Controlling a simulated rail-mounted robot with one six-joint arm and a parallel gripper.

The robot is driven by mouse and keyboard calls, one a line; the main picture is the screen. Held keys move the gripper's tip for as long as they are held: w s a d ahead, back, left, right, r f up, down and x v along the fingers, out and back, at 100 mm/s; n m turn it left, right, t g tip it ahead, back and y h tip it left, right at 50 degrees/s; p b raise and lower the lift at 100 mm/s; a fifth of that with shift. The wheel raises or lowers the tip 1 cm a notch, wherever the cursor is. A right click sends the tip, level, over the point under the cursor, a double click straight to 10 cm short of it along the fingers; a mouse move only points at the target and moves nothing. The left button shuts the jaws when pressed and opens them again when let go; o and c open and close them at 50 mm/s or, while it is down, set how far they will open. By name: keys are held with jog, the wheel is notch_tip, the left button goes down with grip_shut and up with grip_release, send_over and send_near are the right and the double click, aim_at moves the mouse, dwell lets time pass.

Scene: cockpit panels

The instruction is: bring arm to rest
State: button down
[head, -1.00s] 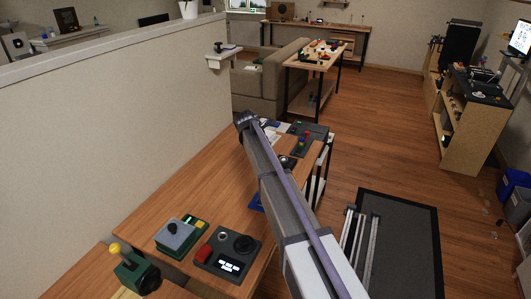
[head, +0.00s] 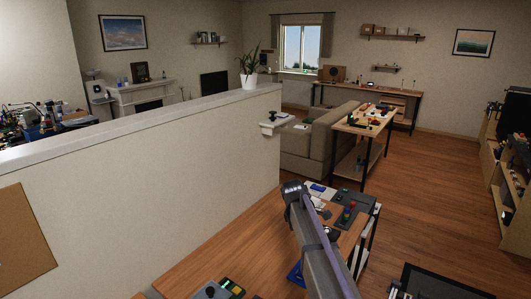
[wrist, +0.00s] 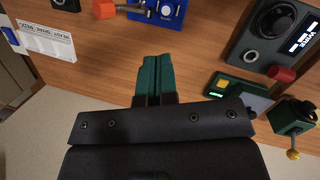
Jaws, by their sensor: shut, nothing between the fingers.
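My gripper (wrist: 154,75) shows in the wrist view with its two green fingers pressed together and nothing between them. It hangs over the wooden table (wrist: 105,75), apart from the panels there. In the head view my grey arm reaches up from the bottom edge over the table (head: 222,252), and the gripper itself is hidden from sight.
In the wrist view a blue panel (wrist: 168,14) lies beyond the fingers. A dark panel with a round knob (wrist: 275,20), a red knob (wrist: 282,73) and a green box with a yellow-tipped lever (wrist: 293,117) are at the right. A low wall (head: 150,170) stands left of the table.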

jog(key=s+f+m+y+b, duration=0.1)
jog(key=s+m, duration=0.6)
jog(key=s, duration=0.8)
jog(key=s+f+m+g+y+b, duration=0.1)
jog(key=s+m, duration=0.6)
jog(key=s, duration=0.9)
jog(key=shift+d+f+y, duration=0.4)
jog(key=shift+d+f, duration=0.05)
jog(key=shift+f, duration=0.15)
